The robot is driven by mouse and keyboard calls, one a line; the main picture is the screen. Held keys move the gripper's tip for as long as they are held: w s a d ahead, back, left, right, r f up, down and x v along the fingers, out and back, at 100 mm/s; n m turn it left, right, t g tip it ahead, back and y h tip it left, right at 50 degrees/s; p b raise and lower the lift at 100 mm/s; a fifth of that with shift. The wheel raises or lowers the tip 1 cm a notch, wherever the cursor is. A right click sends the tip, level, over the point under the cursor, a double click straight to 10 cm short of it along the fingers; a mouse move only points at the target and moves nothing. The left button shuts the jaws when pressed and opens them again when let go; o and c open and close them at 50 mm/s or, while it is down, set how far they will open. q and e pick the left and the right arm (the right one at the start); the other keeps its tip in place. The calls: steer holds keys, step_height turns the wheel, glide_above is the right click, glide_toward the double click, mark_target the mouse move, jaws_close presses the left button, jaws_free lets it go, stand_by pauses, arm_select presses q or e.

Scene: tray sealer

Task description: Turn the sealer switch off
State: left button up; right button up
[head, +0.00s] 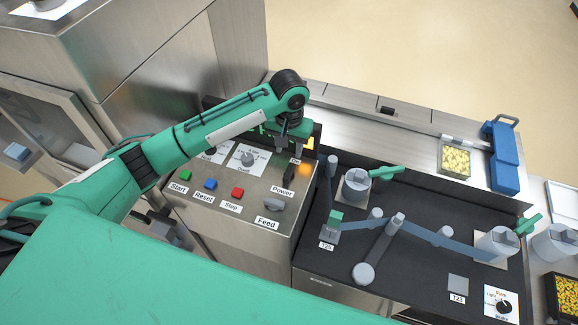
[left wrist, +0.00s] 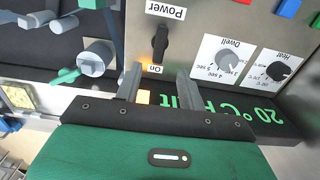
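The black Power switch (head: 288,174) stands on the sealer's steel control panel (head: 228,218), above the "Power" label. In the left wrist view the Power switch (left wrist: 160,42) is a black lever knob between the "Power" and "On" labels. An orange glow shows beside it in the head view. My left gripper (head: 291,143) hangs over the panel's back edge, just behind the switch. In the left wrist view the fingers of my left gripper (left wrist: 157,80) are apart with nothing between them, on the "On" side and apart from the switch. My right gripper is not in view.
Green, blue and red buttons (head: 237,193) and a grey Feed knob (head: 274,204) share the panel. Dwell (left wrist: 227,61) and Heat (left wrist: 279,70) dials sit beside the switch. A lit green display (left wrist: 262,114) is partly hidden by my gripper. Film rollers (head: 376,219) stand at right.

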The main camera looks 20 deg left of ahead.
mark_target(289, 171)
arm_select(q)
step_height(289, 171, down, 9)
steer(key=p, duration=0.2)
steer(key=shift+f+p, duration=0.1)
steer(key=shift+p, duration=0.3)
steer(key=shift+f, duration=0.55)
jaws_close()
